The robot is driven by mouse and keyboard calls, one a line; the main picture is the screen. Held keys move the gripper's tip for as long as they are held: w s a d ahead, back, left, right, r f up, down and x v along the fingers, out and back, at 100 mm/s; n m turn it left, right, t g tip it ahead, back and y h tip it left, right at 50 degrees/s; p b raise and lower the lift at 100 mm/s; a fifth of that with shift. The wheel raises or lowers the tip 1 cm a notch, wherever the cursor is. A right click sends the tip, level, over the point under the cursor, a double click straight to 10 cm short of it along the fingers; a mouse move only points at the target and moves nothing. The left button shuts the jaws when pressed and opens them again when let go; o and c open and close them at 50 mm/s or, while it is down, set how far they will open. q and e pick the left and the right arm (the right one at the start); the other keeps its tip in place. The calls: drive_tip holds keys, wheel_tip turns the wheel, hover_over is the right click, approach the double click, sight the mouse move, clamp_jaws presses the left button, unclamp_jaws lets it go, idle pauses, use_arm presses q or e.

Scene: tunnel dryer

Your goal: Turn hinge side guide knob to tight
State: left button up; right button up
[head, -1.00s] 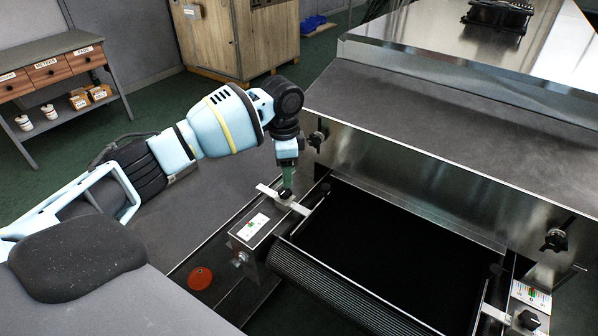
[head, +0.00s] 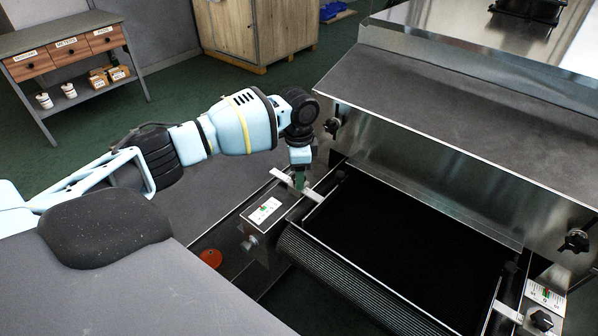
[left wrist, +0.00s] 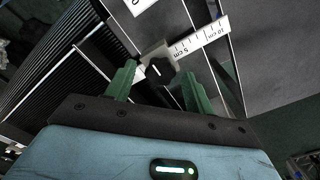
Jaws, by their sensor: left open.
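A guide knob (left wrist: 158,70) sits on a white ruler bar (left wrist: 199,38) at the left side of the belt opening. My left gripper (left wrist: 160,88) is open, with one green finger on each side of the knob. In the head view my left gripper (head: 300,182) points down over this bar (head: 283,178) and largely hides the knob. I cannot tell whether the fingers touch it. A second, dark knob (head: 541,320) sits at the lower right, beside another scale plate. My right gripper is not in view.
A plate with a coloured scale (head: 265,210) lies just left of the bar. The black belt (head: 410,255) and its ribbed roller (head: 340,285) lie to the right. A hood edge (head: 450,110) with a black side knob (head: 332,125) rises behind the gripper. An orange-red disc (head: 211,258) is below left.

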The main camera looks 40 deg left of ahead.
use_arm(q)
drive_tip(key=c, duration=0.9)
drive_tip(key=shift+c, duration=0.3)
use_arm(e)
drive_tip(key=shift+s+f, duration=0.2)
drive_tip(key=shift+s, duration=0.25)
